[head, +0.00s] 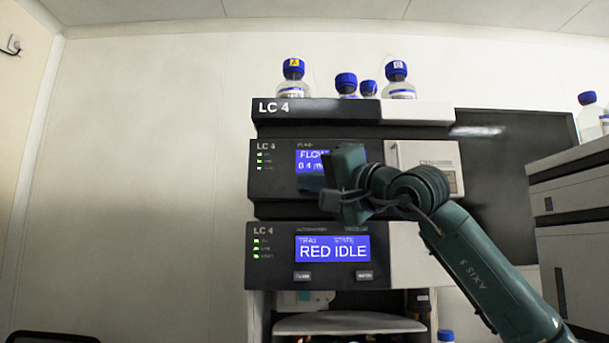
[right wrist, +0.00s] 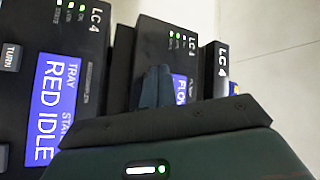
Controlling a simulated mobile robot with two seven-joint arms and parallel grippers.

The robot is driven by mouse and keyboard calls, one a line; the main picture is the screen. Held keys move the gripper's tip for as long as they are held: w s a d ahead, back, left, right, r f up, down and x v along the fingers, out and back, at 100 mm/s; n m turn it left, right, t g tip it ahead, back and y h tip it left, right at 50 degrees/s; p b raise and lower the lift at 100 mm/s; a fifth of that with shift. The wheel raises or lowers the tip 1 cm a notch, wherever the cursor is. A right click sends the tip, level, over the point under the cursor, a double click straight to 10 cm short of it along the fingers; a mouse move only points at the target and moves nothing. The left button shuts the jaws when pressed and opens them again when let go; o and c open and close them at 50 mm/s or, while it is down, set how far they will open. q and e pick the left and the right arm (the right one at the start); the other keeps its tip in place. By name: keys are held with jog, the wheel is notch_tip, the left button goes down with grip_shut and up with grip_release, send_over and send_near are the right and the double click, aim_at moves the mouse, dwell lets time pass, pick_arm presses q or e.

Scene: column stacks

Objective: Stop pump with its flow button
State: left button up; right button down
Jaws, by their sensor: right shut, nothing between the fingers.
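The pump (head: 278,180) is the dark LC 4 module in the middle of the stack. Its blue display (head: 310,160) reads FLOW and 0.4, with the right part covered by my gripper. My right gripper (head: 330,182) is shut and empty, in front of the pump's face just beside the display. In the right wrist view the shut fingers (right wrist: 155,88) point at the pump face, beside the blue FLOW display (right wrist: 180,88). The flow button is hidden behind my gripper; I cannot tell whether the fingertips touch it. My left gripper is not in view.
Below is the autosampler (head: 270,272), its display (head: 333,249) reading RED IDLE, with two small buttons beneath. Blue-capped bottles (head: 398,82) stand on the top module (head: 330,110). A grey cabinet (head: 575,215) stands at the right. The wall side at left is free.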

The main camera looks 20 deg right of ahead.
jog(key=shift+w+d, duration=0.15)
jog(key=shift+w, duration=0.2)
dwell(0.7)
dwell(1.0)
jog(key=shift+w+d+p, duration=0.1)
jog(key=shift+w+p, duration=0.3)
jog(key=shift+p, duration=0.1)
